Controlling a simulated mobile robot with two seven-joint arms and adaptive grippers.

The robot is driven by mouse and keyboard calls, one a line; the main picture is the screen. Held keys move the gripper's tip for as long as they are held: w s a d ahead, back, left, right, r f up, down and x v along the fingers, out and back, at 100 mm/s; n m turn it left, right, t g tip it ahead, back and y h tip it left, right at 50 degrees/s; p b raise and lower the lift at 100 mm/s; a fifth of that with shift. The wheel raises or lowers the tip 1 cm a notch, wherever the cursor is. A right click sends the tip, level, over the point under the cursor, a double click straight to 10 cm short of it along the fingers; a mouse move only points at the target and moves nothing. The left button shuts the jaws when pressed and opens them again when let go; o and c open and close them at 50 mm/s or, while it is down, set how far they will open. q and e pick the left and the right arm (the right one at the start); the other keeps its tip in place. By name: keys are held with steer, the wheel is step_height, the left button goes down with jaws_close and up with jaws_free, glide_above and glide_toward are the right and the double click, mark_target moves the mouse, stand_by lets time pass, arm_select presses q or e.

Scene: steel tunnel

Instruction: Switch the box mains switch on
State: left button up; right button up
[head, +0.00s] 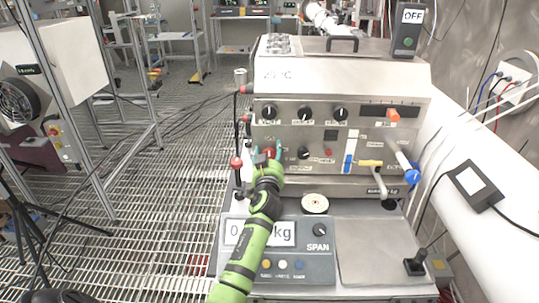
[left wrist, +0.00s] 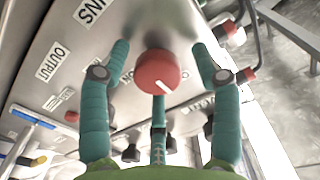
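The steel control box (head: 340,75) stands in front of me with knobs and labels on its face. In the left wrist view a red rotary knob (left wrist: 157,74) with a white pointer line sits beside a label (left wrist: 88,12) whose visible end reads "INS". My left gripper (head: 267,160) is at the lower left of the box face and hides the panel behind it. In the left wrist view its green fingers are spread around the red knob, with gaps visible at the sides; whether the lower finger touches is unclear. My right gripper is not in view.
An "OFF" sign (head: 412,16) is on a dark unit at top right. A weighing scale (head: 318,262) and a steel plate (head: 380,250) lie below the box. A blue-ended lever (head: 408,170) sticks out at right. A large white pipe (head: 475,195) borders the right side.

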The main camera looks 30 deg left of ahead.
arm_select(q)
steer(key=c, duration=1)
steer(key=shift+o, duration=0.2)
steer(key=shift+r, duration=0.1)
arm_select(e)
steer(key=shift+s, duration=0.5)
arm_select(q)
steer(key=shift+m, duration=0.3)
steer(key=m, duration=0.3)
steer(key=shift+r+m, duration=0.1)
steer(key=shift+m, duration=0.3)
steer(key=m, duration=0.4)
steer(key=shift+w+r, duration=0.1)
steer(key=m+p, duration=0.1)
steer(key=m, duration=0.4)
steer(key=shift+d+m, duration=0.1)
steer(key=shift+m, duration=0.3)
steer(key=shift+m+p, duration=0.4)
steer(key=shift+m, duration=1.5)
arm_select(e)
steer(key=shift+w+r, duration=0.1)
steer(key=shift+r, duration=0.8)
arm_select(q)
steer(key=shift+f, duration=0.2)
